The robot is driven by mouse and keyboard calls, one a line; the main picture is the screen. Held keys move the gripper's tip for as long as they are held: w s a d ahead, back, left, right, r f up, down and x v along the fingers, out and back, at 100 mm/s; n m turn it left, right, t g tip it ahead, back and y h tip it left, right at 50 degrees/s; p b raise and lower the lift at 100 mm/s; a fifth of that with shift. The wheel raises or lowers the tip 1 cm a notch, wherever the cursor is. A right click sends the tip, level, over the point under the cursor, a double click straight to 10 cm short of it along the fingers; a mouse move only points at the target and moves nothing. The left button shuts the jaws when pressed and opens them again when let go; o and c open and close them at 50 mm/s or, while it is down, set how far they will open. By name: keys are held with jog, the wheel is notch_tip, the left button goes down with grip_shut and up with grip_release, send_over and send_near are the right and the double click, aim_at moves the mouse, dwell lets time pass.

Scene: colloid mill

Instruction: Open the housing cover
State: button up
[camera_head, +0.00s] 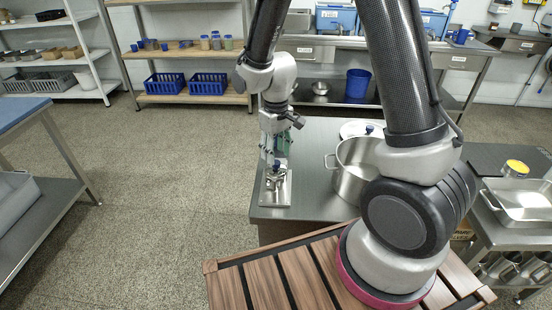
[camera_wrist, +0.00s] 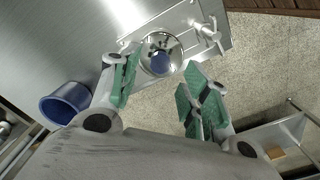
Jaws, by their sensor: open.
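The mill (camera_head: 276,184) is a small steel machine on a flat base plate at the left end of the steel table. I cannot make out where the cover meets the housing. My gripper (camera_wrist: 160,78) is open with green pads on either side of the view below the round housing, and nothing is between them. In the head view my gripper (camera_head: 273,148) hangs above the mill and partly hides it.
A large steel pot (camera_head: 348,172) stands right of the mill on the steel table (camera_head: 312,150). A lid with a blue knob (camera_head: 352,130) lies behind it. A blue container (camera_wrist: 66,104) is at left in the wrist view. The floor left of the table is clear.

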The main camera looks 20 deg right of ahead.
aim_at(276, 162)
jog(key=shift+f, duration=1.75)
grip_shut()
